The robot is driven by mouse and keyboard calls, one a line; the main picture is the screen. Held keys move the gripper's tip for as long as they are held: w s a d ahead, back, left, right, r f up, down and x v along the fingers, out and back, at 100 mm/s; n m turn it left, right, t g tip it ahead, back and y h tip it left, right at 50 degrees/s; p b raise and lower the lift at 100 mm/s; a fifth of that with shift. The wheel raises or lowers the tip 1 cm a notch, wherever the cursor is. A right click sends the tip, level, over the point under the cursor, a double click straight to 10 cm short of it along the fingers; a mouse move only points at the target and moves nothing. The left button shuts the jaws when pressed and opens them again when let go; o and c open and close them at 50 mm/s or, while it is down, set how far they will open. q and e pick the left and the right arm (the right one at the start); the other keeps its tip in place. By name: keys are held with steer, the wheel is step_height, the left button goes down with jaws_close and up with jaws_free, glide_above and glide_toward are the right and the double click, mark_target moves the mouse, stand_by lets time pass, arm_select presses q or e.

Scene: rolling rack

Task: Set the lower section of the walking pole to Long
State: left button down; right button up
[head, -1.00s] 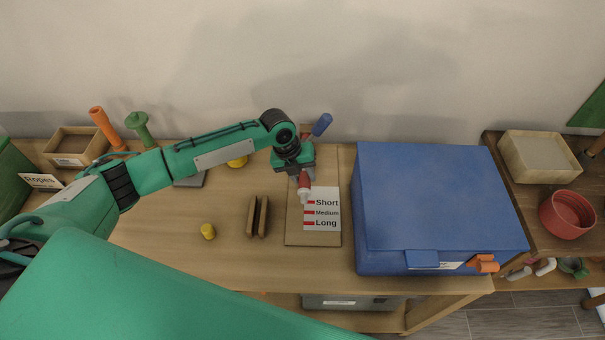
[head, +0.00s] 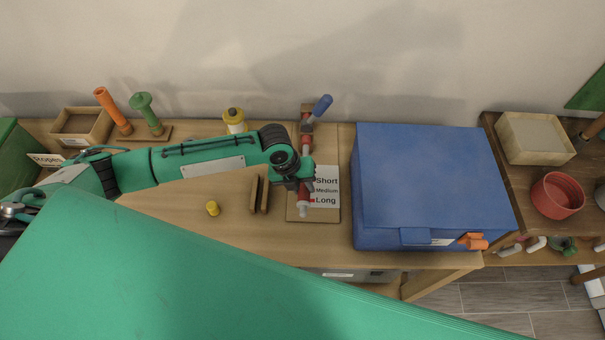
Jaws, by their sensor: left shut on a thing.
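The walking pole lies on a wooden board (head: 329,215), with its blue handle (head: 321,106) at the far end. Its red shaft (head: 304,148) runs toward me, and its pale tip (head: 304,209) is at the near end. A white card (head: 326,186) beside it reads Short, Medium and Long, with red marks. My left gripper (head: 304,185) is shut on the lower section of the pole, near the card. The gripper and wrist hide part of this section. The pale tip sits beside or just past the Long line. My right gripper is not in view.
A large blue case (head: 435,185) stands close on the right. Orange (head: 112,110) and green (head: 145,112) posts stand at the back left.

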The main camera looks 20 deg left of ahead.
arm_select(q)
steer(key=c, duration=1.1)
jaws_free()
steer(key=b+v, duration=0.3)
steer(key=v, duration=1.1)
steer(key=shift+f, duration=0.1)
